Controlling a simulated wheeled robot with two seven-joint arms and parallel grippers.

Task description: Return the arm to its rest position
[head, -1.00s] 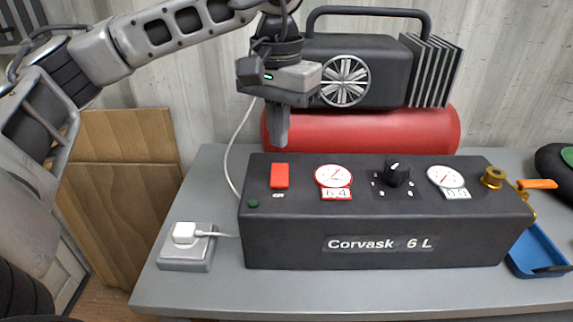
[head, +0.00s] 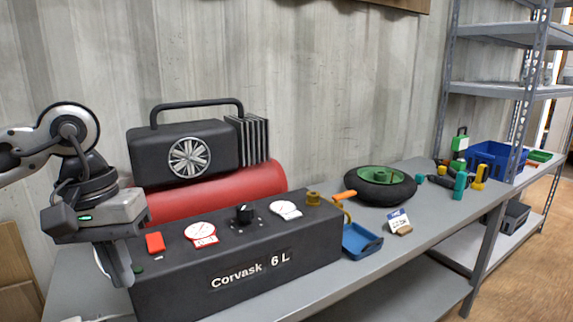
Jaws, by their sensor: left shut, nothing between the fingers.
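My left gripper (head: 118,268) shows at the left of the head view, pointing down with its fingers together and nothing held. It hangs in front of the left end of the black compressor (head: 240,269), near the red switch (head: 155,243), and hides part of that end. I cannot tell whether it touches the case. The compressor has a red tank (head: 240,190), two white gauges, a black knob (head: 244,214) and a brass fitting with an orange-handled valve (head: 344,196). My right gripper is not in view.
Right of the compressor on the grey bench (head: 420,225) are a blue tray (head: 360,240), a small card (head: 398,222) and a black wheel with green hub (head: 380,186). Farther right are several small tools, a blue bin (head: 490,160) and a metal shelf rack (head: 500,88). A wall stands behind.

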